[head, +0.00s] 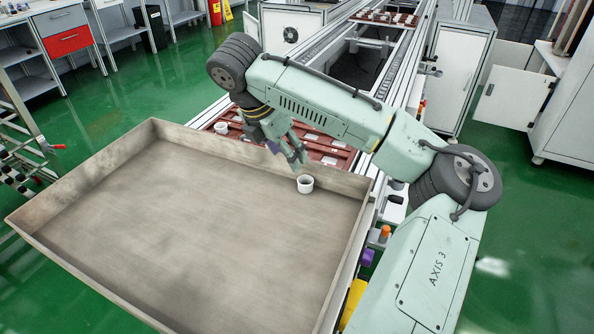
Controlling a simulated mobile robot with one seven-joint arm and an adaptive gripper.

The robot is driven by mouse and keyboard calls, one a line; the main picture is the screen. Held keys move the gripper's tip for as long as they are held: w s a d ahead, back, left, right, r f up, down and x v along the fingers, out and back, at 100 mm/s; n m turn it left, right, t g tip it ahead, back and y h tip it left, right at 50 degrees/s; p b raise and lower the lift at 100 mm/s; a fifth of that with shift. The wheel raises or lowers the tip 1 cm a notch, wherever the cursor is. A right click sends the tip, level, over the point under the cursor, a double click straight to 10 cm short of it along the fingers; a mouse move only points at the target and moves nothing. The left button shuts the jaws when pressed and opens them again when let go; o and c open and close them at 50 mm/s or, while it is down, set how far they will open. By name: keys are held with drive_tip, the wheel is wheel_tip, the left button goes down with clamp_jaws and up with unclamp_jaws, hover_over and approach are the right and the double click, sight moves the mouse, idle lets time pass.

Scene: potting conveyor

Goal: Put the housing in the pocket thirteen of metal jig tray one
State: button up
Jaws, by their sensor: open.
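A small white cup-like housing (305,185) stands upright in the large shallow metal bin (170,210), near its back right corner. My gripper (289,152) is open, points down, and is above and slightly left of this housing in the picture, apart from it. A red-brown jig tray (342,158) with pockets lies on the conveyor behind the bin. Another white housing (221,128) shows at its left end, and several flat light pieces lie in it. My arm and gripper hide part of the jig tray. I cannot read pocket numbers or tell which tray is number one.
The conveyor rails (330,35) run away to the back. Another red-brown tray (385,18) with light pieces lies farther along. The bin's raised walls stand between its floor and the jig tray. Most of the bin floor is bare. Small orange (386,231) and purple (367,257) items sit right of the bin.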

hover_over(303, 190)
drive_tip(key=a, duration=0.2)
drive_tip(key=f, duration=0.4)
drive_tip(key=shift+s+f, duration=0.15)
drive_tip(key=shift+s, duration=0.05)
drive_tip(key=shift+s+p+x, duration=0.2)
drive_tip(key=shift+p+x, duration=0.6)
drive_tip(key=shift+x, duration=2.15)
drive_tip(key=shift+d, duration=0.15)
drive_tip(key=shift+c, duration=0.4)
drive_tip(key=c, duration=0.9)
